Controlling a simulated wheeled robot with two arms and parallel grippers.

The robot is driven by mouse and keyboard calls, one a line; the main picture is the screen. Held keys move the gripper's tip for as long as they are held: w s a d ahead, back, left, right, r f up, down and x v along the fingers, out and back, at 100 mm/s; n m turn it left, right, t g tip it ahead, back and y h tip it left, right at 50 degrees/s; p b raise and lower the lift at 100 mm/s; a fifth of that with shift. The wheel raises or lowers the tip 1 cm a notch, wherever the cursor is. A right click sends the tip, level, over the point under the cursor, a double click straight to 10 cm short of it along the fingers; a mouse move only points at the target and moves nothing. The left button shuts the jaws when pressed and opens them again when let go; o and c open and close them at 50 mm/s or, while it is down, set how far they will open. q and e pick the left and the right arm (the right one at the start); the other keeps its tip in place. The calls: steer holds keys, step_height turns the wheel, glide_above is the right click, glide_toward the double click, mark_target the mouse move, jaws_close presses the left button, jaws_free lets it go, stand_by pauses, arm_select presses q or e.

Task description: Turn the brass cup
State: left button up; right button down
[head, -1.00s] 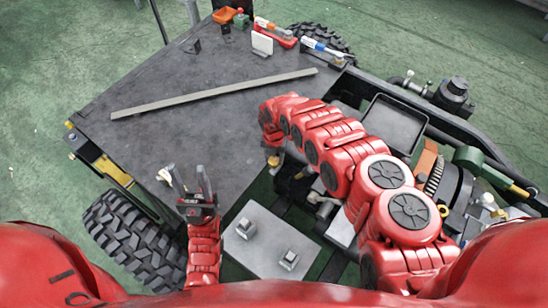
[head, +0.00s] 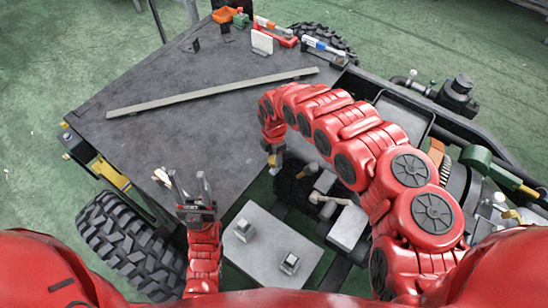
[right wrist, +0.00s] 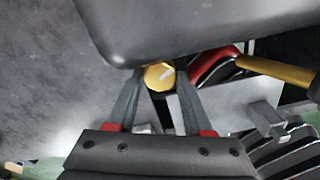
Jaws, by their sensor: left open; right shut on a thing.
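The brass cup (right wrist: 159,76) is a small round yellow piece with a pale mark on its face. In the right wrist view it sits between the two dark fingers of my right gripper (right wrist: 158,82), which is shut on it. In the head view my right gripper (head: 272,158) points down at the inner edge of the dark deck, and little of the cup can be made out there. My left gripper (head: 187,184) is open and empty, fingers spread over the deck's near edge.
A long grey bar (head: 210,92) lies across the dark deck (head: 150,135). A light plate with two square blocks (head: 265,245) is in front. A black tray (head: 402,118) is partly behind my right arm.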

steer(key=shift+m, duration=0.7)
steer(key=shift+c, duration=1.5)
jaws_free()
